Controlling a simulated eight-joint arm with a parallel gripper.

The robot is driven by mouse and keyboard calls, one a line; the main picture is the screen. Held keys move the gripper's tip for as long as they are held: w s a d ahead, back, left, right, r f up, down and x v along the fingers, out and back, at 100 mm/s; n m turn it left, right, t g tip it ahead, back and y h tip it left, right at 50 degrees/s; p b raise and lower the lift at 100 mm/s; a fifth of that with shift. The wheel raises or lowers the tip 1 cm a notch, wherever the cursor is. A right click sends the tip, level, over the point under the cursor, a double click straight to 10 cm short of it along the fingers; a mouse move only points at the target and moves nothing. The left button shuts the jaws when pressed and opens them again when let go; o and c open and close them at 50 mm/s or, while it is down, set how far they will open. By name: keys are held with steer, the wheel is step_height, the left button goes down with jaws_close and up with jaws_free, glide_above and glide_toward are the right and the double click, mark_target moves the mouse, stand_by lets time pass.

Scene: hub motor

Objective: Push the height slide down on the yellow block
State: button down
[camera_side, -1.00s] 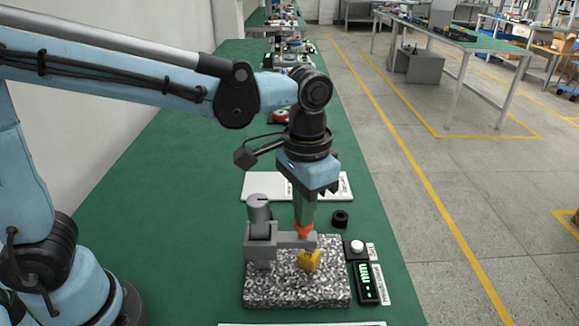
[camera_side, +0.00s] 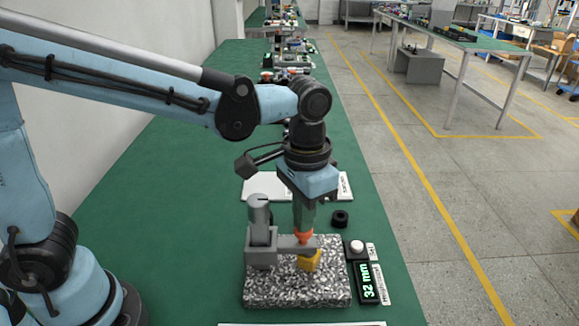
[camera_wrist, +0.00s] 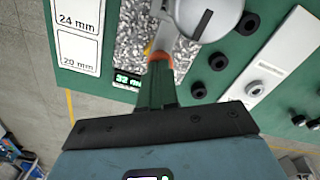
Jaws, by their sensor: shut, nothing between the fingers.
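The height gauge's grey post (camera_side: 260,228) stands on a speckled granite plate (camera_side: 327,288). Its grey slide arm (camera_side: 285,243) reaches right over the yellow block (camera_side: 309,262), which sits on the plate. My gripper (camera_side: 303,236) points down with its orange fingertips shut, at the slide arm above the yellow block. In the side view the tips appear to touch the arm; they hide part of it. In the wrist view the orange tips (camera_wrist: 160,57) lie over the slide, and only a sliver of yellow block (camera_wrist: 148,48) shows. The green display (camera_side: 369,283) reads 32 mm.
A white button (camera_side: 357,246) on a black base stands beside the plate. A black ring (camera_side: 340,218) lies behind the plate. A white board (camera_side: 262,187) lies farther back. In the wrist view, cards marked 24 mm (camera_wrist: 79,18) and 20 mm (camera_wrist: 78,52) lie beside the plate.

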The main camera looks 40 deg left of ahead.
step_height(320, 180, up, 8)
stand_by(1.2)
steer(key=shift+f, duration=0.1)
steer(key=s+a+f+n+t, duration=0.1)
steer(key=s+a+f+t, duration=0.1)
steer(key=a, duration=0.5)
steer(key=s+a+f+n+t, duration=0.2)
steer(key=a+f+t, duration=0.2)
steer(key=a, duration=0.3)
steer(key=shift+a+f+t, duration=0.2)
steer(key=shift+a+t, duration=0.15)
steer(key=shift+t, duration=0.25)
steer(key=shift+r, duration=0.1)
